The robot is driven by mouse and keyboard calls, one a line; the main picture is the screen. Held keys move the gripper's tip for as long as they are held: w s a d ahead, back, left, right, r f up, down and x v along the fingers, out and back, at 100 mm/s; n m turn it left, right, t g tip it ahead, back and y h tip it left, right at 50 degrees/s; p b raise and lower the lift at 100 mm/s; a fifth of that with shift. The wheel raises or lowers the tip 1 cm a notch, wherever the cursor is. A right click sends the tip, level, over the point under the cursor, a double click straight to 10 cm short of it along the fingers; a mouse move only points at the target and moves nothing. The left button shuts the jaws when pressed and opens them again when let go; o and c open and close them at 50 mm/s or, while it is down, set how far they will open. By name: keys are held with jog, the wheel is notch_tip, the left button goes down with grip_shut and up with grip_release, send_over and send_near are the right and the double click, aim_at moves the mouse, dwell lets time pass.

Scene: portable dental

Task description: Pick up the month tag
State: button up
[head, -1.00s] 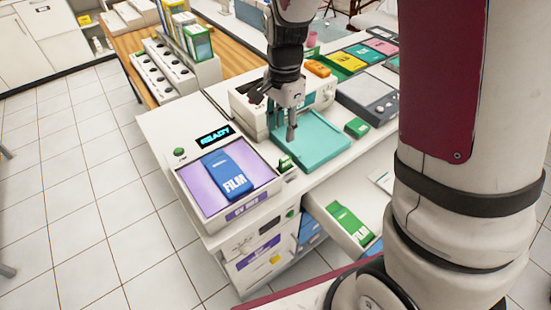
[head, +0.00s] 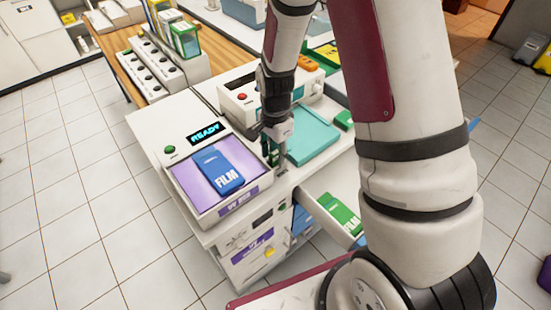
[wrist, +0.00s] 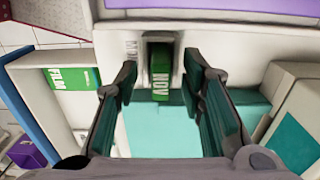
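The month tag (wrist: 160,72) is a small dark green block with "NOV" in white letters. In the wrist view it stands in a slot of a pale holder (wrist: 112,45) marked with partly hidden lettering. My gripper (wrist: 160,78) is open, with one dark finger to the left and one to the right of the tag. Gaps show between the fingers and the tag. In the head view my gripper (head: 279,163) is low over the counter, between the film unit and the teal tray, and mostly hides the tag.
The purple-topped unit (head: 185,176) holds a blue FILM packet (head: 220,170) and its display reads READY. The teal tray (head: 318,145) lies just right of my gripper. An open drawer (head: 312,192) with green FILM packets (head: 340,213) juts out below.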

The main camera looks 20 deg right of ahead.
grip_shut()
dwell(0.3)
